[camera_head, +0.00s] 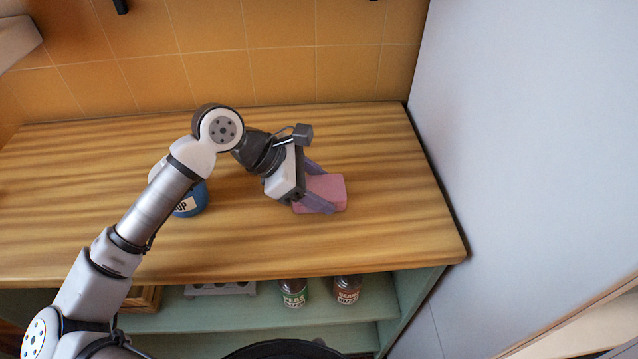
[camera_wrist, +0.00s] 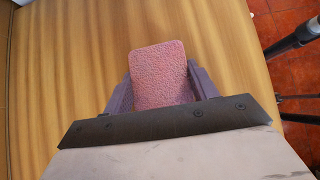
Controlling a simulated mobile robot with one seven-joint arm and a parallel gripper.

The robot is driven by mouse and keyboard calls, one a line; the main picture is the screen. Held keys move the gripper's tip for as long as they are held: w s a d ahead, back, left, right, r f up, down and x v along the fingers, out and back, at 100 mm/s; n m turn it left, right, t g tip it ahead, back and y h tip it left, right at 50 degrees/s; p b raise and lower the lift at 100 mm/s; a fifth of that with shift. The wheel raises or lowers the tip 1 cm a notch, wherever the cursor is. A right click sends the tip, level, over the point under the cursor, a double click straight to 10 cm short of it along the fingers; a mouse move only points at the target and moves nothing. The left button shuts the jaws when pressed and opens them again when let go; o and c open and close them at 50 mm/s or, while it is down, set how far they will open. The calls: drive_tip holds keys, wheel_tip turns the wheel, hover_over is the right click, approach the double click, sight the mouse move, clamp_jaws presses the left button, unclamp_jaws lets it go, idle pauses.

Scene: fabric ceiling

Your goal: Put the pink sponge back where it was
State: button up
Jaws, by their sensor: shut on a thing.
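The pink sponge (camera_head: 327,188) is a small block at the right part of the wooden counter in the head view. My gripper (camera_head: 325,187) reaches down to it from the upper left, with its purple fingers on either side. In the wrist view the sponge (camera_wrist: 160,72) sits between the two fingers of my gripper (camera_wrist: 160,88), which is shut on it. The sponge is at or very near the counter top; I cannot tell whether it touches. Part of the sponge is hidden by the fingers.
The wooden counter (camera_head: 395,215) is clear around the sponge. A blue container (camera_head: 192,201) with a label stands left, partly behind my arm. A grey wall (camera_head: 520,130) borders the right. Two jars, one green-labelled (camera_head: 293,293) and one brown-labelled (camera_head: 346,289), stand on the shelf below.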

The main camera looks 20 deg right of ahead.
drive_tip(key=shift+f, duration=0.15)
drive_tip(key=o, duration=0.9)
drive_tip(key=shift+r, duration=0.3)
drive_tip(key=shift+w+a+r, duration=0.1)
drive_tip(key=shift+a+r, duration=0.05)
drive_tip(key=shift+a, duration=0.2)
drive_tip(key=b+v, duration=0.2)
drive_tip(key=v, duration=0.9)
drive_tip(key=shift+r, duration=0.1)
